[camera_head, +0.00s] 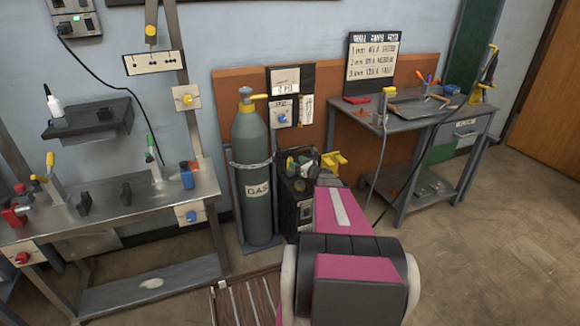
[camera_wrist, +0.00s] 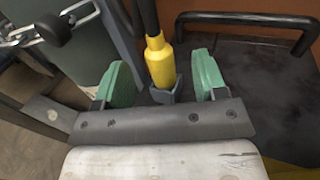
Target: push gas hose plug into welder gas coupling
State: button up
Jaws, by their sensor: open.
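In the wrist view, my gripper (camera_wrist: 163,80) is open, with a green finger on each side of a yellow plug (camera_wrist: 159,62). Gaps show between the plug and both fingers. A black hose (camera_wrist: 149,16) runs up from the plug's top. The plug's lower end meets a small dark grey socket-like part (camera_wrist: 166,96); I cannot tell whether this is the coupling or a holder. In the head view, the dark welder box (camera_head: 293,206) stands right of the gas cylinder, partly hidden by my pink arm. The plug cannot be made out clearly there.
The green gas cylinder (camera_head: 254,165) stands chained in its rack, close left of the welder; its side also shows in the wrist view (camera_wrist: 70,60). A grey workbench (camera_head: 385,118) stands at right and a metal bench (camera_head: 110,222) at left. Floor (camera_head: 480,240) at right is clear.

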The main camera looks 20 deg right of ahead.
aim_at(290, 159)
jog(key=x, duration=0.5)
jog(key=shift+a, duration=0.15)
jog(key=c, duration=1)
